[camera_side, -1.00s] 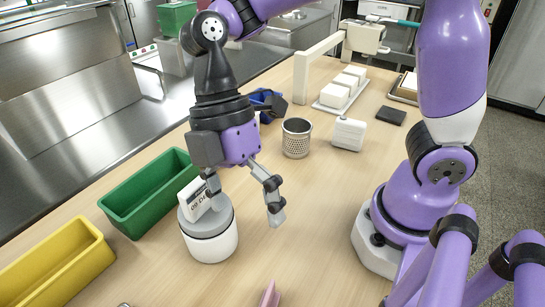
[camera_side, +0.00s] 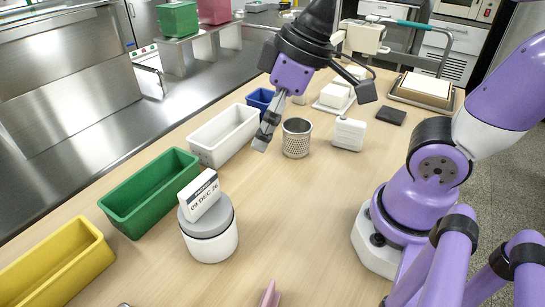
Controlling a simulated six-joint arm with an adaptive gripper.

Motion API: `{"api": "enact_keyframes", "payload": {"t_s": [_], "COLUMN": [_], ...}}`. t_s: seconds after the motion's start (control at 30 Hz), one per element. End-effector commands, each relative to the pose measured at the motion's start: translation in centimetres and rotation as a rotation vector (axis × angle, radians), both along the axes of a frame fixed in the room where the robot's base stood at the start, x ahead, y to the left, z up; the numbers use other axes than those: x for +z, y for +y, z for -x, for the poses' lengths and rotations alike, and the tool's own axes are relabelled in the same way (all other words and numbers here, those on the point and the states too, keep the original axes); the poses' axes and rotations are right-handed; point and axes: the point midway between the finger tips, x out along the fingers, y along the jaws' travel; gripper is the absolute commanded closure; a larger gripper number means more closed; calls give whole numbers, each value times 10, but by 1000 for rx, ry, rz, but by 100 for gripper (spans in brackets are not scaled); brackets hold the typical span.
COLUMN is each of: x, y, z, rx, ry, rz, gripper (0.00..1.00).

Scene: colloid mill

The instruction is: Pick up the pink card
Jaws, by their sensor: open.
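A small pink piece that looks like the pink card (camera_side: 269,294) stands at the bottom edge of the side view, partly cut off by the frame. My gripper (camera_side: 315,118) is open and empty, with its fingers spread wide. It is far from the pink card, up at the back of the table, near and above the perforated metal cup (camera_side: 297,139).
Yellow (camera_side: 55,265), green (camera_side: 150,192), white (camera_side: 224,135) and blue (camera_side: 259,98) bins line the left edge. A white box (camera_side: 348,133) stands right of the cup. The middle table is clear.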

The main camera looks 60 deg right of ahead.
Motion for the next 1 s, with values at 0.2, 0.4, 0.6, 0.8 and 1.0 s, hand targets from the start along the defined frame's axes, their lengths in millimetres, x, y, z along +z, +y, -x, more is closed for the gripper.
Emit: {"api": "enact_keyframes", "payload": {"t_s": [0.2,0.4,0.6,0.8,1.0], "x": [-10,-11,-11,-11,-21], "y": [-60,-69,-69,-67,-22], "z": [10,13,12,12,8], "rx": [-343,-391,-388,-385,-304], "ry": [-122,-135,-134,-131,-13], "rz": [52,63,62,60,25], "gripper": [0,11,11,11,11]}}
